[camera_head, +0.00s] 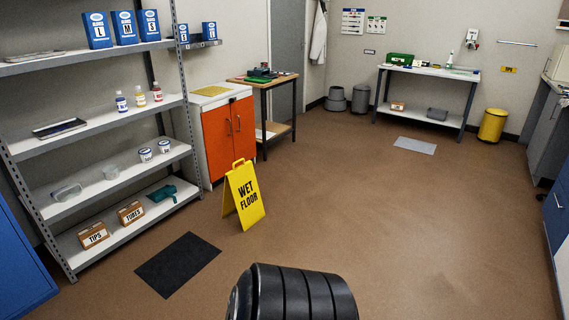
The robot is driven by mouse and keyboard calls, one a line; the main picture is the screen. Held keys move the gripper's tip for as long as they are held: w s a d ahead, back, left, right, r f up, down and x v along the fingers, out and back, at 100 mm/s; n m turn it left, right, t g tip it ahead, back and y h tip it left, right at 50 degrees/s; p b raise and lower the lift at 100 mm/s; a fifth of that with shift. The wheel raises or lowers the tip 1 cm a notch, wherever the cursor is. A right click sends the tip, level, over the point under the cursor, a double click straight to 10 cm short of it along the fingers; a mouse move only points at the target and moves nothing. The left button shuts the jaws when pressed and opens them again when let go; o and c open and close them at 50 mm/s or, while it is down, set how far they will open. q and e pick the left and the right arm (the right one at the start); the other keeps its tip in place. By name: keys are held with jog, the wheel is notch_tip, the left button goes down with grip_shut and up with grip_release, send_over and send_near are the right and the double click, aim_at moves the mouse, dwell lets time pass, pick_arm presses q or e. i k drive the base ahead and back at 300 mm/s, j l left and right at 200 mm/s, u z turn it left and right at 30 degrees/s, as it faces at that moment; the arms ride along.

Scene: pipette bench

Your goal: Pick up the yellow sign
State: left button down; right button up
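The yellow sign (243,197) is a folding A-frame that reads "WET FLOOR". It stands upright on the brown floor, left of the picture's middle, in front of the orange cabinet. A handle shows at its top. Neither of my grippers is in view. A black ribbed rounded part at the bottom middle seems to be mine, and it is nearer to me than the sign and apart from it in the picture.
A grey shelf rack (117,118) with boxes and bottles stands at the left. The orange cabinet (228,134) is behind the sign. A dark mat (179,264) lies left of the sign. A white bench (427,72) and a yellow bin (492,126) are far back. The floor right of the sign is clear.

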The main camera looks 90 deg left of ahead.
aim_at(242, 193)
jog(key=u, duration=3.15)
jog(key=i+u, duration=0.15)
jog(key=i, duration=1.45)
